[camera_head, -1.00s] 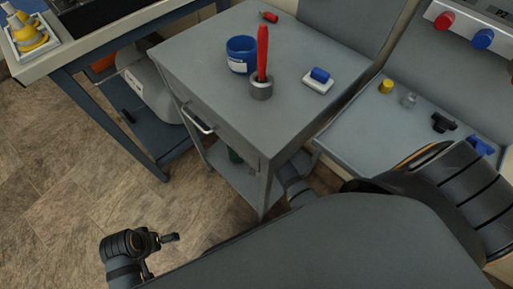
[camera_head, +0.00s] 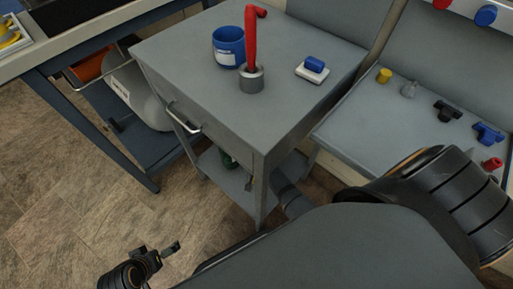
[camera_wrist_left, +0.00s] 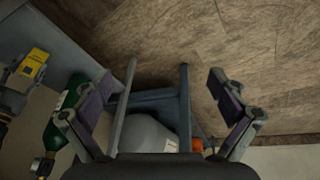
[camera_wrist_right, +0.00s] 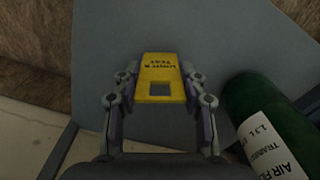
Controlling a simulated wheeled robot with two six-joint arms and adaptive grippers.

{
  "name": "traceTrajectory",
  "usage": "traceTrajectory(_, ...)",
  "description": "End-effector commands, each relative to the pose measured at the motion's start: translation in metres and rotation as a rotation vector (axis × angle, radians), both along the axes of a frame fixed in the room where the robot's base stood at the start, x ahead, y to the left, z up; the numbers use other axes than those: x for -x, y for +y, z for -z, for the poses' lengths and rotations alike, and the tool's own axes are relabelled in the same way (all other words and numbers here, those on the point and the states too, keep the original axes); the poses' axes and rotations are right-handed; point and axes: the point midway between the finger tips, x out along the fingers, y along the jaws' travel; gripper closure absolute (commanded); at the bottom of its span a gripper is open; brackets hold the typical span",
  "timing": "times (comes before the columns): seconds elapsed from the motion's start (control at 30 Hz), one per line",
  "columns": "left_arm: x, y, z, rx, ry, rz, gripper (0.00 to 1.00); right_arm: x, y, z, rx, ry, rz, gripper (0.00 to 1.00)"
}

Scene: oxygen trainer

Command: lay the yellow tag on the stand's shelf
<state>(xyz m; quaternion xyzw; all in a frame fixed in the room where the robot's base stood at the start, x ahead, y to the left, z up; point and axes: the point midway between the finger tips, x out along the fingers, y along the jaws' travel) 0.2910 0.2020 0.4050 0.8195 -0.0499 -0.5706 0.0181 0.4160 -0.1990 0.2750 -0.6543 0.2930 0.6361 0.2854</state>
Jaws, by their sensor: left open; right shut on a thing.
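The stand (camera_head: 255,115) is a grey cabinet with a drawer and a low shelf (camera_head: 222,178), which also shows in the right wrist view (camera_wrist_right: 225,45). My right gripper (camera_wrist_right: 160,95) is shut on the yellow tag (camera_wrist_right: 160,68), printed with black letters and with a square dark opening. The tag is over the grey shelf surface; I cannot tell whether it touches. The tag also shows in the left wrist view (camera_wrist_left: 33,65). In the head view the tag and right fingers are hidden. My left gripper (camera_head: 172,248) is open and empty, left of the stand (camera_wrist_left: 172,85).
A green bottle (camera_wrist_right: 262,125) stands or lies close right of the tag on the shelf.

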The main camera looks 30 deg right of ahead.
Motion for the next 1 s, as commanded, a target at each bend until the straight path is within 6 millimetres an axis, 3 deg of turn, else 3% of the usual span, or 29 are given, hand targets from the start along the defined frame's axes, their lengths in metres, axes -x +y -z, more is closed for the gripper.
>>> traceTrajectory(0.1, 0.0, 0.0, 0.001, 0.001, -0.004, 0.0, 0.04, 0.0, 0.0, 0.003, 0.001, 0.001, 0.0, 0.73)
traceTrajectory(0.13, 0.0, 0.0, 0.001, 0.001, -0.004, 0.0, 0.04, 0.0, 0.0, 0.003, 0.0, 0.0, 0.0, 0.55)
traceTrajectory(0.3, 0.0, 0.0, 0.001, 0.001, -0.003, 0.0, 0.04, 0.0, 0.0, 0.003, 0.0, 0.0, 0.0, 0.35)
traceTrajectory(0.63, 0.001, 0.0, 0.0, 0.0, 0.001, 0.0, 0.04, 0.0, 0.0, -0.002, 0.001, -0.001, 0.0, 0.35)
traceTrajectory(0.77, 0.001, 0.004, -0.019, -0.021, 0.049, 0.004, 0.04, 0.0, 0.0, -0.027, 0.0, -0.001, 0.0, 0.35)
traceTrajectory(1.0, 0.011, 0.018, -0.057, -0.08, 0.207, 0.004, 0.04, 0.001, 0.002, -0.09, 0.0, -0.003, 0.001, 0.35)
